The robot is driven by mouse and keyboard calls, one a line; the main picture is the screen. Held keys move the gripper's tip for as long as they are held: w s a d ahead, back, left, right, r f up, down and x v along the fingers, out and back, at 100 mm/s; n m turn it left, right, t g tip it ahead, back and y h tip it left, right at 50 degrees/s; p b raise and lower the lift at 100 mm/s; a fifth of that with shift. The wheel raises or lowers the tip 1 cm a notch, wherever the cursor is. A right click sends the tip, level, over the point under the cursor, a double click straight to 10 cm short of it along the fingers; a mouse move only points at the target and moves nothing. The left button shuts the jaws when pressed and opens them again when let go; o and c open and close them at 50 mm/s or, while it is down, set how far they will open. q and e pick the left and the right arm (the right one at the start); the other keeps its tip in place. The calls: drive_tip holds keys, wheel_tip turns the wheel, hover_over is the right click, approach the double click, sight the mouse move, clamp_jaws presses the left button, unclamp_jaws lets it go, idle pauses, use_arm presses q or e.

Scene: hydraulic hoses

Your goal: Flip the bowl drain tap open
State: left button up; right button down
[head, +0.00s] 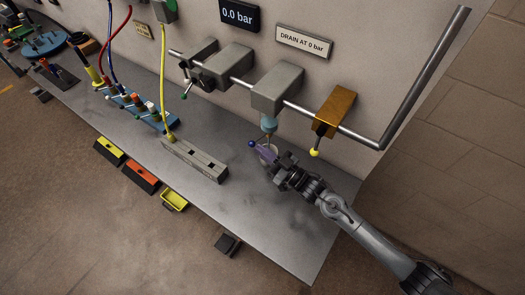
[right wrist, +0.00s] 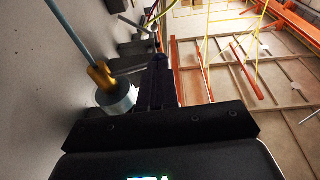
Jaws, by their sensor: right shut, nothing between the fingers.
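The bowl (head: 269,125) is a small bluish piece hanging under a grey block (head: 278,88) on the wall pipe. Below it, a blue ball end (head: 251,144) shows at the tip of my right gripper (head: 264,150). It looks like the drain tap's lever end, but the lever's body is mostly hidden by the fingers. My right gripper is shut and empty, close beside the ball; I cannot tell whether they touch. In the right wrist view the dark fingers (right wrist: 158,62) lie together, with a brass fitting (right wrist: 102,76) and a grey cylinder (right wrist: 117,97) to their left. My left gripper is not in view.
A yellow-knobbed lever (head: 315,152) hangs under a brass block (head: 337,108) to the right. The pipe (head: 358,137) turns upward there. A grey slotted block (head: 194,160) sits on the bench (head: 285,235) to the left. The bench's front right is clear.

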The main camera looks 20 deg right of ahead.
drive_tip(key=shift+w, duration=0.1)
idle(0.3)
drive_tip(key=shift+w+a+r+m+t+h+p, duration=0.15)
drive_tip(key=shift+a+m+t+h+p, duration=0.25)
drive_tip(key=shift+h, duration=0.2)
drive_tip(key=m+h, duration=0.1)
drive_tip(key=w+a+t+h, duration=0.1)
drive_tip(key=shift+w+m+h, duration=0.3)
drive_tip(key=shift+m+h, duration=0.1)
drive_tip(key=shift+s+p, duration=0.15)
drive_tip(key=shift+p, duration=0.25)
